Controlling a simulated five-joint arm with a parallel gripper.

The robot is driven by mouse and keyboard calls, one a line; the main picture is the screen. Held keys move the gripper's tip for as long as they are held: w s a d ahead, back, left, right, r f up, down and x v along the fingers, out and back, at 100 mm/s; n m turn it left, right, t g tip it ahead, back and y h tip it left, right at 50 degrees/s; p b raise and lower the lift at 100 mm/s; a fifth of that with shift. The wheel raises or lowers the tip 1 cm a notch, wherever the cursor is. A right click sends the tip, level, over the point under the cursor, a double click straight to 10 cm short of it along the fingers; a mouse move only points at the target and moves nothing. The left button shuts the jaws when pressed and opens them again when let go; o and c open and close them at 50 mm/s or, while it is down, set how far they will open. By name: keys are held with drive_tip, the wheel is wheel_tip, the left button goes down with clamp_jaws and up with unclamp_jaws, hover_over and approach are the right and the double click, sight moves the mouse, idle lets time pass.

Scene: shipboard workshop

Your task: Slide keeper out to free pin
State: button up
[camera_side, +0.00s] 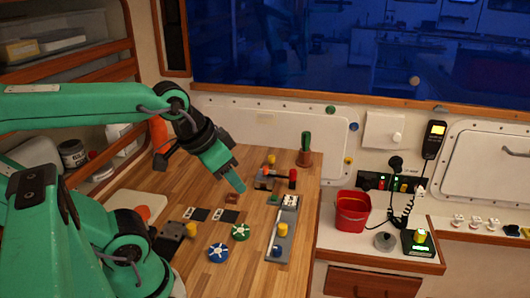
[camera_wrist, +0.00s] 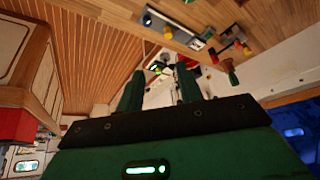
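My gripper (camera_side: 239,187) hangs above the middle of the wooden bench, pointing down and right, touching nothing. In the wrist view its two green fingers stand apart with nothing between them (camera_wrist: 159,86). At the bench's back right is a dark fixture (camera_side: 267,183) with a red knob (camera_side: 292,176) and a yellow peg (camera_side: 271,159). Nearer, a grey plate (camera_side: 284,217) carries a white block (camera_side: 290,201), a yellow cylinder (camera_side: 282,230) and a blue knob (camera_side: 277,251). I cannot tell which parts are the keeper and pin.
Blue (camera_side: 218,252) and green (camera_side: 240,232) handwheels lie in front. A dark block (camera_side: 171,236) with a yellow knob (camera_side: 191,229) sits at left. A red bucket (camera_side: 352,212) is on the right counter.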

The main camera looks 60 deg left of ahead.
drive_tip(key=shift+o, duration=0.8)
drive_tip(key=m+g, duration=0.5)
drive_tip(key=g, duration=0.1)
hover_over(293, 171)
wheel_tip(293, 171, down, 13)
drive_tip(key=shift+d+f, duration=0.1)
drive_tip(key=shift+w+f, duration=0.1)
drive_tip(key=shift+f, duration=0.15)
drive_tip(key=shift+f, duration=3.9)
